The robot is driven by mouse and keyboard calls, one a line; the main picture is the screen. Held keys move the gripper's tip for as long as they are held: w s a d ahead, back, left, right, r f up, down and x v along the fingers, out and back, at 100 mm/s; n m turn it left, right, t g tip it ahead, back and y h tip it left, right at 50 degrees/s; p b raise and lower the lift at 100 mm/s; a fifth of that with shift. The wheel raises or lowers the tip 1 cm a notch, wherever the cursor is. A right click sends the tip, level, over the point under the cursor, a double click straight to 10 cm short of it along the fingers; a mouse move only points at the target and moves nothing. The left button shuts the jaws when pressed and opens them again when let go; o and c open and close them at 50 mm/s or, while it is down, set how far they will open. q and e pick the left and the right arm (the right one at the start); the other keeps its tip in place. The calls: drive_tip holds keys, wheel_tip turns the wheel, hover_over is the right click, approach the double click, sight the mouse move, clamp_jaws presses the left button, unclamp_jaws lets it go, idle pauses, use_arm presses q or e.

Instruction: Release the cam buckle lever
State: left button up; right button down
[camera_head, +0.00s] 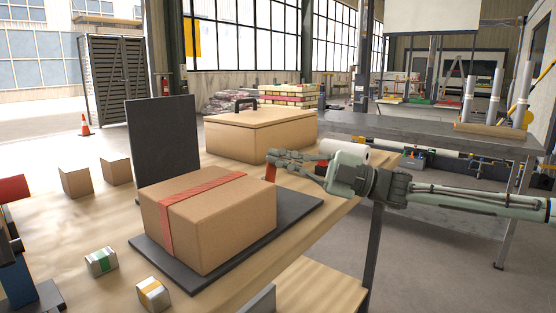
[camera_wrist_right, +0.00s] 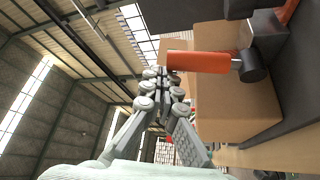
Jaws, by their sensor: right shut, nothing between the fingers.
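A cardboard box (camera_head: 230,215) with a red strap (camera_head: 195,190) over its top sits on a dark base plate (camera_head: 305,205). The cam buckle lever (camera_head: 270,172) is a small orange-red piece at the box's far right edge. In the right wrist view the lever (camera_wrist_right: 198,62) is an orange bar joined to a dark buckle (camera_wrist_right: 265,45) beside the box. My right gripper (camera_head: 274,157) is shut and empty, its fingertips close to the lever's free end; I cannot tell whether they touch. It also shows in the right wrist view (camera_wrist_right: 170,78). My left gripper is not in view.
A larger lidded box (camera_head: 255,135) with a dark handle stands behind on the wooden table. A dark upright panel (camera_head: 162,140) rises behind the strapped box. A white roll (camera_head: 345,152) lies behind my right gripper. Small blocks (camera_head: 101,262) lie front left.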

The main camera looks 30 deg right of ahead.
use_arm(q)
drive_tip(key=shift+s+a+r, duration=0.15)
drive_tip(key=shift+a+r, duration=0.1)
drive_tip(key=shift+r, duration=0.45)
use_arm(e)
drive_tip(key=m, duration=0.1)
drive_tip(key=d+m+t, duration=0.1)
drive_tip(key=d+m, duration=0.1)
drive_tip(key=shift+w+f+t, duration=0.3)
drive_tip(key=shift+w+t, duration=0.05)
drive_tip(key=shift+t, duration=0.05)
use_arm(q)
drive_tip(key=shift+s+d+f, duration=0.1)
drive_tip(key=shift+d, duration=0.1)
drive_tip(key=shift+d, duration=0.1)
use_arm(e)
drive_tip(key=shift+f, duration=0.1)
